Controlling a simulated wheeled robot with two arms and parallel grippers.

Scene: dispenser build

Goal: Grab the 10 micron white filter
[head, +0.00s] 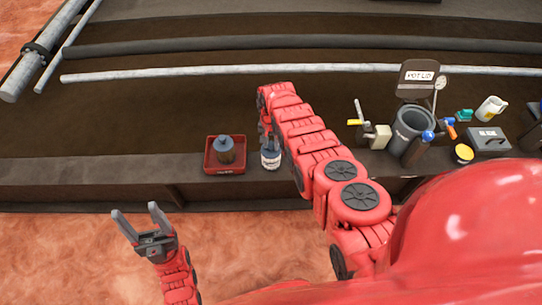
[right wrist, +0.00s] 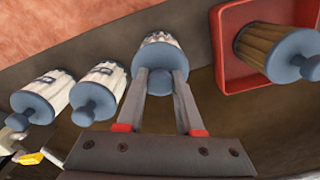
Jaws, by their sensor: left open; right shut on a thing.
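A white pleated filter with a blue-grey cap and knob (right wrist: 160,44) is between the fingers of my right gripper (right wrist: 162,76), which is shut on it at the knob. The same filter (head: 271,161) shows in the head view at the shelf, just right of the red tray. Two more white filters (right wrist: 45,99) (right wrist: 100,86) stand to its left in the right wrist view; my right arm hides them in the head view. I cannot read a micron marking on any of them. My left gripper (head: 136,210) is open and empty, in front of the shelf and away from the filters.
A red tray (head: 209,164) holds a brown filter with a blue-grey cap (head: 225,151), close beside the held filter. To the right stand a grey bin (head: 412,128), a spray bottle (head: 378,137), a mug (head: 491,108) and a grey box (head: 488,140). Pipes (head: 200,74) run along the back.

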